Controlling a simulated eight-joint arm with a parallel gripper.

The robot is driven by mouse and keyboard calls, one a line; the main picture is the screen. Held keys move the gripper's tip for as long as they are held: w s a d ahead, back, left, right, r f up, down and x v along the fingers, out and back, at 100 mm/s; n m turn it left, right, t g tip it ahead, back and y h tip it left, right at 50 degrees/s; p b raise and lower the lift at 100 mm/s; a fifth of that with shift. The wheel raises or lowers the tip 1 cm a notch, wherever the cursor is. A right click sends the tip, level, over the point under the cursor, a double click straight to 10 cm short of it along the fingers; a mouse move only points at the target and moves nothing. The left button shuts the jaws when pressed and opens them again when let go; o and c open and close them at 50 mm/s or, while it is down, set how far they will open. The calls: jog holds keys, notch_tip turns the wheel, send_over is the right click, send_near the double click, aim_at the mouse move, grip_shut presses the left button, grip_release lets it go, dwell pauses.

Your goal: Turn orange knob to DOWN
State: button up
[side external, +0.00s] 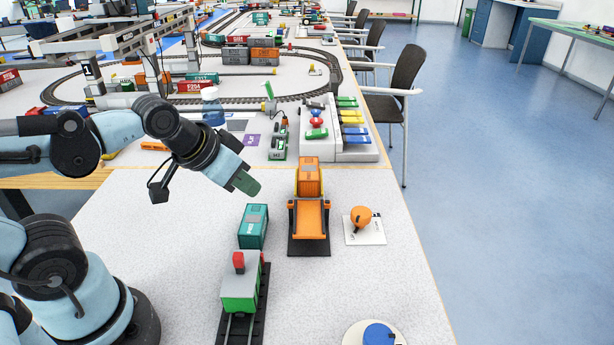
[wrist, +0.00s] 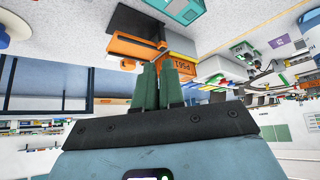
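The orange knob (side external: 360,216) sits on a small white plate (side external: 366,236) at the right of the near table in the side view. A dark mark shows on the right side of the knob, and lettering on the plate is too small to read. I cannot make out the knob for certain in the wrist view. My gripper (side external: 246,184) is above the table, left of the knob and well apart from it, with the orange ramp between them. In the wrist view the two green fingers (wrist: 158,86) are close together, with nothing visible held.
An orange ramp (side external: 312,220) with an orange container (side external: 309,176) behind it stands left of the knob. A teal container (side external: 253,226) and a green-grey wagon on track (side external: 240,290) lie further left. A blue knob (side external: 378,335) is at the front. Table is clear between the knobs.

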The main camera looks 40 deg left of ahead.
jog(key=shift+o, duration=1.3)
jog(key=shift+w+r, duration=0.15)
jog(key=shift+r, duration=0.05)
jog(key=o, duration=0.9)
jog(key=w+r+m, duration=0.1)
jog(key=w+d+r+m+g, duration=0.1)
jog(key=w, duration=0.1)
jog(key=w+d+r+m, duration=0.1)
jog(key=w, duration=0.1)
jog(key=shift+w+r+g, duration=0.15)
jog(key=shift+r+g, duration=0.25)
jog(key=m+g, duration=0.5)
jog(key=m, duration=0.4)
send_over(363, 212)
notch_tip(363, 212, down, 4)
jog(key=r, duration=0.1)
notch_tip(363, 212, down, 12)
jog(key=shift+f, duration=0.1)
jog(key=c, duration=1.1)
